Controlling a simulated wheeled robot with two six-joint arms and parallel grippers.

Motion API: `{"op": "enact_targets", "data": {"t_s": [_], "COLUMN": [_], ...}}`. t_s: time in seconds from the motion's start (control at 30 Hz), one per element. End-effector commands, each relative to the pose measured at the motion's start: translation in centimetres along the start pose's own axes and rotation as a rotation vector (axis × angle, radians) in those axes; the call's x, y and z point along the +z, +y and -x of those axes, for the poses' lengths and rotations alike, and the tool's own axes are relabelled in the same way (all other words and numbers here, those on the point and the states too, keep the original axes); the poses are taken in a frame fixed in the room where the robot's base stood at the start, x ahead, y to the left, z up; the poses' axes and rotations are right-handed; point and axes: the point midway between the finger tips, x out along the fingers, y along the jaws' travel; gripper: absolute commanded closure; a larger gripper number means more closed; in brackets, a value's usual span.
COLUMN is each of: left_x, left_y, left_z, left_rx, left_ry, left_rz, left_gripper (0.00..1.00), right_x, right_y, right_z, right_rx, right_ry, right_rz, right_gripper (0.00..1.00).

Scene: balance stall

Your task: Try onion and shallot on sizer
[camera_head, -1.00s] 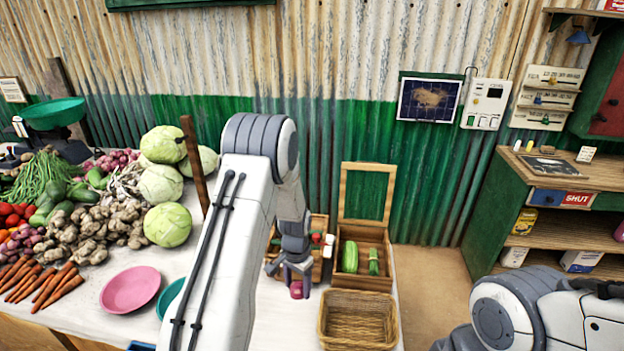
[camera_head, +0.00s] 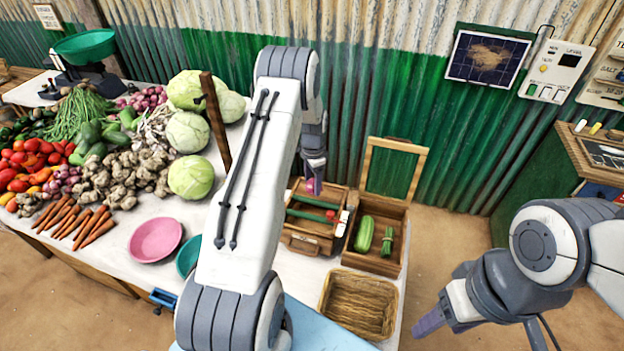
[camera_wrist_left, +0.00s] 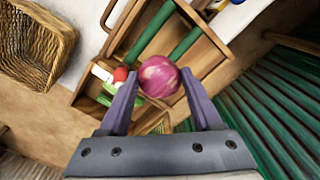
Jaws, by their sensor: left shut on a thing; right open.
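A round pink-red onion (camera_wrist_left: 158,75) is between the fingers of my left gripper (camera_wrist_left: 158,92), which is shut on it. In the head view the left gripper (camera_head: 313,186) hangs over the back part of a wooden box with green bars (camera_head: 294,237), probably the sizer. The onion is largely hidden there. The bars also show beyond the onion in the left wrist view (camera_wrist_left: 187,43). My right gripper (camera_head: 428,324) is open and empty at the lower right, away from the table. I cannot pick out a separate shallot with certainty.
Right of the barred box stands an open-lidded wooden crate (camera_head: 375,266) with a cucumber (camera_head: 364,234) and a green bundle (camera_head: 388,242). A wicker basket (camera_head: 358,304) is in front. A pink bowl (camera_head: 155,240) and heaped vegetables lie left. A red-and-white item (camera_head: 344,216) is beside the bars.

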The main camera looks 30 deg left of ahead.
Motion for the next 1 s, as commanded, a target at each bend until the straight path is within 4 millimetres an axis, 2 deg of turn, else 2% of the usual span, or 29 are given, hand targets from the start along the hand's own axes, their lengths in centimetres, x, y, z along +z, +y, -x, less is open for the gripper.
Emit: {"op": "enact_targets", "data": {"t_s": [1.0], "left_x": [0.3], "left_y": [-0.1], "left_z": [-7.2], "left_rx": [0.000], "left_ry": [0.000], "left_rz": [0.006], "left_gripper": [0.90], "right_x": [0.2], "right_y": [0.3], "right_z": [-4.6], "right_rx": [0.000], "right_ry": [0.000], "right_rz": [-0.006], "right_gripper": [0.39]}}
